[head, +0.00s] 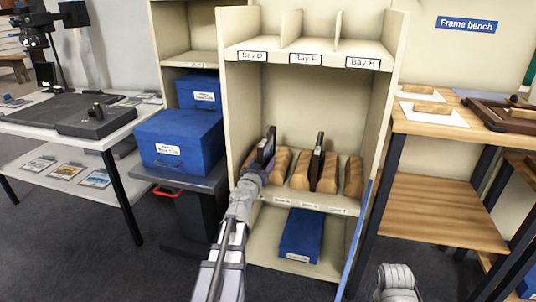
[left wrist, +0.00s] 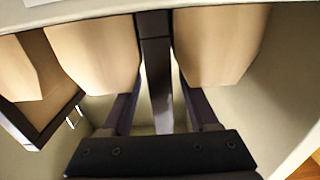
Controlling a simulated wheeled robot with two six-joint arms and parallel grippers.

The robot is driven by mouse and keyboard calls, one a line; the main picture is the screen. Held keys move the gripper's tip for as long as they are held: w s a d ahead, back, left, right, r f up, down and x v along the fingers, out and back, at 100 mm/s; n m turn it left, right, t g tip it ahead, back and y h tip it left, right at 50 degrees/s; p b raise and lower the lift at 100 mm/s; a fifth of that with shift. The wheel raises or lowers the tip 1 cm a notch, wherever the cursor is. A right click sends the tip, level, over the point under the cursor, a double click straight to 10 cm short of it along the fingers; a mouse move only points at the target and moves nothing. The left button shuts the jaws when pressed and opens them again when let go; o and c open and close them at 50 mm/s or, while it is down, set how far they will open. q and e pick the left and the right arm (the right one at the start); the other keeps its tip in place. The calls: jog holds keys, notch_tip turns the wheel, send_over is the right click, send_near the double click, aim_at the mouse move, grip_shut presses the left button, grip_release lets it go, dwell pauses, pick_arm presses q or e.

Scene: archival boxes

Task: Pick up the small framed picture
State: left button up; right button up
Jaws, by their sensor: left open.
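Two dark-framed pictures stand on edge in slots between wooden blocks on the middle shelf. The left framed picture (head: 267,146) and the right framed picture (head: 317,163) look similar in size; I cannot tell which is the small one. My left gripper (head: 257,168) is at the left picture. In the left wrist view, the open jaws of this gripper (left wrist: 157,112) straddle the dark frame edge (left wrist: 155,60), one finger on each side. Contact is not clear. Part of another frame (left wrist: 45,145) shows at the left there. My right gripper is not visible.
Wooden blocks (head: 300,172) flank the slots closely. Cream shelf walls (head: 236,85) enclose the bay. A wooden bench (head: 445,208) stands on the right.

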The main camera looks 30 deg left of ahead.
pick_arm(q)
jog(key=x, duration=0.3)
jog(key=shift+a, duration=0.1)
jog(key=shift+s, duration=0.1)
grip_shut()
dwell(1.2)
